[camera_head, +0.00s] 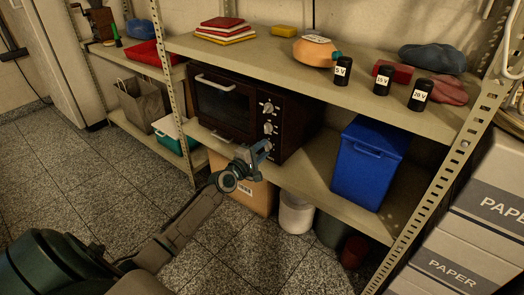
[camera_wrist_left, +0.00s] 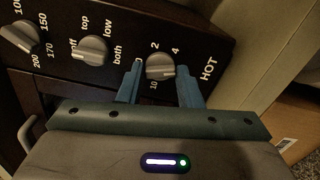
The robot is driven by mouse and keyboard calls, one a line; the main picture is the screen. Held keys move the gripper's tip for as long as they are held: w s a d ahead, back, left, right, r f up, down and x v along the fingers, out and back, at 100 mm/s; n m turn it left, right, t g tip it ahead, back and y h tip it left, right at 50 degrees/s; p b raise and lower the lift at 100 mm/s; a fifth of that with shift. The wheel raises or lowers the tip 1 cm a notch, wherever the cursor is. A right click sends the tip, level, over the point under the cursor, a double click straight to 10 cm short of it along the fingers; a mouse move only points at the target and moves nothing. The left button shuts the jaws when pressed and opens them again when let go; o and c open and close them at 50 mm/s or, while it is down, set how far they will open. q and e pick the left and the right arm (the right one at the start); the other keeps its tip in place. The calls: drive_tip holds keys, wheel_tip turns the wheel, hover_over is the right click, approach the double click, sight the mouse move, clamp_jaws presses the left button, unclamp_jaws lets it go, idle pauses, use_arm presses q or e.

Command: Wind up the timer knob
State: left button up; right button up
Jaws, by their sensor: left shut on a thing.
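The dark toaster oven (camera_head: 226,104) stands on the middle shelf, with a column of grey knobs on its front panel. The lowest one, the timer knob (camera_wrist_left: 160,67), has a number scale and the word HOT beside it in the left wrist view. My left gripper (camera_head: 264,147) reaches the lower part of the panel, and its blue fingers (camera_wrist_left: 160,85) sit on either side of the timer knob, shut on it. In the head view the gripper covers that knob. The function knob (camera_wrist_left: 92,50) and temperature knob (camera_wrist_left: 22,37) are beside it. My right gripper is not in view.
A blue bin (camera_head: 368,165) stands on the same shelf, right of the oven. A cardboard box (camera_head: 252,196) and a white bucket (camera_head: 295,213) are below. A metal shelf post (camera_head: 178,110) rises left of the oven. The tiled floor in front is open.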

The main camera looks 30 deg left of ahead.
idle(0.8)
use_arm(q)
drive_tip(key=o, duration=1)
drive_tip(key=shift+c, duration=0.2)
drive_tip(key=shift+s, duration=0.15)
drive_tip(key=s+p, duration=0.2)
drive_tip(key=s, duration=0.8)
drive_tip(key=shift+s+a, duration=0.3)
drive_tip(key=shift+a, duration=0.1)
drive_tip(key=shift+p, duration=0.3)
drive_tip(key=shift+c, duration=0.2)
